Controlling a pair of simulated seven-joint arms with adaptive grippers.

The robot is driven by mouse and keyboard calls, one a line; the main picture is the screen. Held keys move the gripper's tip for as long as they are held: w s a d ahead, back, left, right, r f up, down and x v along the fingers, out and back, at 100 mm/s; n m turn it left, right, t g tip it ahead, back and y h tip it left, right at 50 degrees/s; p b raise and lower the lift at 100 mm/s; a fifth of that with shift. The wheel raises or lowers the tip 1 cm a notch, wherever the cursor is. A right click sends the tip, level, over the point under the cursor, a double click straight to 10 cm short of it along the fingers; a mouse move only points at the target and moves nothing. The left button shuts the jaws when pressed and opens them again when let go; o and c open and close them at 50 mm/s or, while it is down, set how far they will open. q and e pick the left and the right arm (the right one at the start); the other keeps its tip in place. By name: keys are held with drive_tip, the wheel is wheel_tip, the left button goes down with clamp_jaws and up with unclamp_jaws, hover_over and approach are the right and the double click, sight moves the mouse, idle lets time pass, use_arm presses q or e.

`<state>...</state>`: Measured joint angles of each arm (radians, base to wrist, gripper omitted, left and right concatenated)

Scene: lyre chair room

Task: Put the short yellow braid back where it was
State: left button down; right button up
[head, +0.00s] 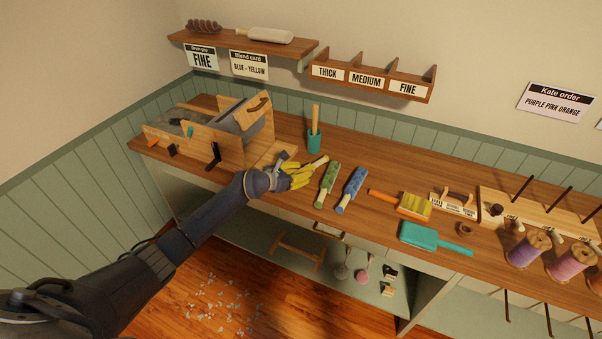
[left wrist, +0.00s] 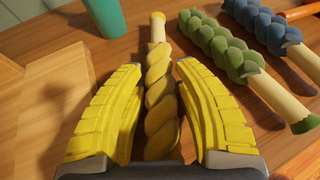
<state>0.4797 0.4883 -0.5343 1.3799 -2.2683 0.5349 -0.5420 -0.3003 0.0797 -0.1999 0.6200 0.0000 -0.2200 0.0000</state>
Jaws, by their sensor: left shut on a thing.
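The short yellow braid (left wrist: 158,100) is a twisted yellow piece with a pale end. It lies lengthwise between the yellow fingers of my left gripper (left wrist: 160,68), which is shut on it. In the head view my left gripper (head: 298,174) is over the workbench, and the braid's pale tip (head: 319,161) points to the upper right. I cannot tell whether the braid touches the bench. A green braid (head: 328,185) and a blue braid (head: 351,189) lie side by side just to its right. My right gripper is not in view.
A teal cup (head: 314,142) with a stick stands behind the gripper. A wooden machine (head: 228,140) is to the left. A wall rack (head: 372,78) reads THICK, MEDIUM, FINE.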

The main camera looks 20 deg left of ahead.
use_arm(q)
drive_tip(key=c, duration=0.9)
unclamp_jaws()
drive_tip(key=shift+c, duration=0.2)
